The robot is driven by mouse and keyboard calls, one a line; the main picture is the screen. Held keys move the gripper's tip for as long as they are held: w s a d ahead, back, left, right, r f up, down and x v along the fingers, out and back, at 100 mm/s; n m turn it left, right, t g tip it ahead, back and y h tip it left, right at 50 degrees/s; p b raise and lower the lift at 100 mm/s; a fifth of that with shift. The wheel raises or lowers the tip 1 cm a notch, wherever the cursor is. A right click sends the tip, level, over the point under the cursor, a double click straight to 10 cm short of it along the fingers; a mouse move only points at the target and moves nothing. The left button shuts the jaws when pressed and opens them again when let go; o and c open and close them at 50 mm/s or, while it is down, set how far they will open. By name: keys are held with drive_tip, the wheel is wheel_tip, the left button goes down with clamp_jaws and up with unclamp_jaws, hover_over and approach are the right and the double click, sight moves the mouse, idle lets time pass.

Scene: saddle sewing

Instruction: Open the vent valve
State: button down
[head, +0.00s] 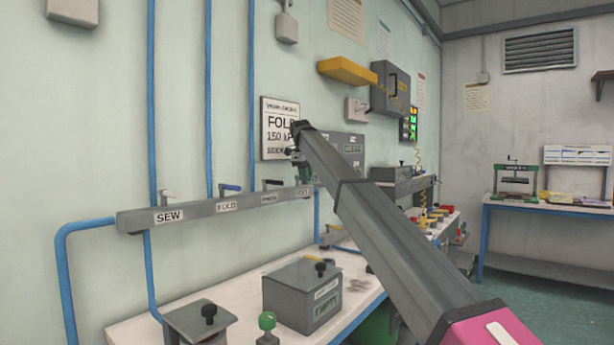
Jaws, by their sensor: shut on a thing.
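A grey manifold bar (225,207) runs along the left wall, with labels that read SEW, FOLD and, less clearly, others to the right. Small valve handles stand on its top: a light one (168,197) above SEW, a blue one (230,188) above FOLD, and a dark one (272,184) further right. My gripper (302,176) is small and dark at the bar's right end, by the last label, where the vent valve appears to be. It is shut on the valve's handle there, which it mostly hides. The handle's angle cannot be told.
Blue pipes (152,120) run up the wall and down from the bar. Below stands a white bench (345,318) with a grey box (308,295), a black-knobbed block (200,322) and a green knob (267,321). A second table (545,203) stands far right.

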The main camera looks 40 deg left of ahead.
idle(0.3)
drive_tip(key=c, duration=1.1)
unclamp_jaws()
drive_tip(key=r, duration=0.3)
drive_tip(key=s+r, duration=0.1)
drive_tip(key=r, duration=0.3)
drive_tip(key=s+r, duration=0.1)
drive_tip(key=r, duration=0.2)
drive_tip(key=shift+r, duration=0.35)
